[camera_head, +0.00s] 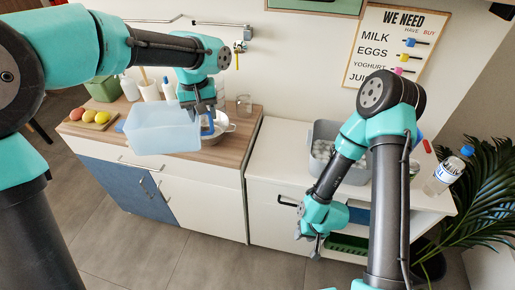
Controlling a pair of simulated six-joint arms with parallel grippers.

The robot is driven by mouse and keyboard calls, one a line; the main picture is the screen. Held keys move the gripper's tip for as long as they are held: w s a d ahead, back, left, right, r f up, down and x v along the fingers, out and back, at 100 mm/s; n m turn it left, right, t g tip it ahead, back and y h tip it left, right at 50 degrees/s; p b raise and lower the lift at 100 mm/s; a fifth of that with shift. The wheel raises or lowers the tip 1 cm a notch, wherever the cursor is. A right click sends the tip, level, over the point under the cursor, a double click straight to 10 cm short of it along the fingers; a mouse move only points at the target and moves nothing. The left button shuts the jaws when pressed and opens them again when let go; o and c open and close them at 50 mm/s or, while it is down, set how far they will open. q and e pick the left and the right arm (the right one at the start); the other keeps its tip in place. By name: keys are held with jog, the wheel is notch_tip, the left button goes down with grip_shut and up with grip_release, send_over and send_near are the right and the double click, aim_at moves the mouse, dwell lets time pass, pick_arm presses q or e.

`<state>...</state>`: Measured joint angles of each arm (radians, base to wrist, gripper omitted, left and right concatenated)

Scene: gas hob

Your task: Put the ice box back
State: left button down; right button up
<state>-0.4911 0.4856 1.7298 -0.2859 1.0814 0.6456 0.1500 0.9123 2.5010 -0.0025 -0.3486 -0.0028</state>
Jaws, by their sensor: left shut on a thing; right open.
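A light blue translucent box (150,130), which looks like the ice box, is held level above the left wooden counter. My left gripper (207,122) is shut on its right end, near a darker blue part. The inside of the box is hard to make out. My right gripper (312,242) points down, open and empty, in front of the white cabinet (275,205). A grey bin (323,135) with several pale round pieces in it stands on that cabinet, partly behind my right arm.
Eggs or fruit on a board (88,122), a green box (103,88) and a white bowl (222,128) stand on the wooden counter (240,135). A bottle (447,172) stands at the right. A green crate (348,243) shows in the cabinet opening. The floor in front is clear.

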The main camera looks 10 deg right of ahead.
pick_arm(q)
jog(key=shift+a, duration=0.45)
jog(key=shift+s+d, duration=0.1)
jog(key=s+d+f+m, duration=0.4)
jog(key=d+m, duration=0.3)
jog(key=d, duration=0.3)
jog(key=s+d+f+m, duration=0.3)
jog(key=s+d+m, duration=0.25)
jog(key=d, duration=0.45)
jog(key=s+a+f+m+g+y, duration=0.1)
jog(key=s+f+m, duration=0.3)
jog(key=f+m, duration=0.6)
jog(key=shift+a, duration=0.2)
